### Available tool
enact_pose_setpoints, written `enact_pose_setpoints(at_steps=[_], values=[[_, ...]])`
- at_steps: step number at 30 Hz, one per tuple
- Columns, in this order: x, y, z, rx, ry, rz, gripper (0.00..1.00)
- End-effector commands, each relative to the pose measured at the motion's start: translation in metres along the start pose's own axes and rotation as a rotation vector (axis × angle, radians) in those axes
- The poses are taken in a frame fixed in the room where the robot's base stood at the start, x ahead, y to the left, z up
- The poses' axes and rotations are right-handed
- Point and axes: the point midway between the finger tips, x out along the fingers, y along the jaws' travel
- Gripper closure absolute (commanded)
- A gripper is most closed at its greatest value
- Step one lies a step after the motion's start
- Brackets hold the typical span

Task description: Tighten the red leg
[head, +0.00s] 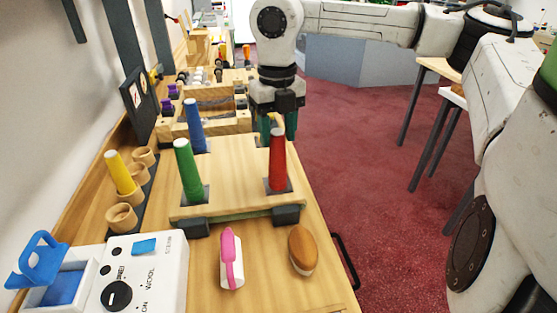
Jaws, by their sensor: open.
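The red leg (277,160) stands upright in a dark socket at the near right corner of a light wooden board (236,178). A green leg (187,165) stands at the near left corner and a blue leg (195,128) behind it; both lean slightly. A yellow leg (120,172) leans in a wooden cup holder left of the board. My gripper (278,126) points down just behind the red leg's top in the picture, its green fingers apart. The red leg partly covers the gap between them, and I see nothing held. The board's far right corner is partly hidden.
A white control box (145,268) with a knob and a blue-handled bin (55,285) stand at the near left. A pink-handled iron-like item (231,258) and a wooden-backed brush (302,250) lie in front of the board. Wooden racks (215,103) stand behind it.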

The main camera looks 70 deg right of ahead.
Motion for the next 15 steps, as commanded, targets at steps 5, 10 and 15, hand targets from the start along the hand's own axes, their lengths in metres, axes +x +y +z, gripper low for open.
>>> enact_pose_setpoints(at_steps=[5, 10, 15], values=[[0.0006, 0.0, 0.0, -0.221, 0.0, 0.0, 0.53], [0.0004, 0.0001, 0.0, -0.433, 0.0, 0.0, 0.53], [0.0004, 0.0002, 0.0001, -0.645, 0.0, 0.0, 0.53]])
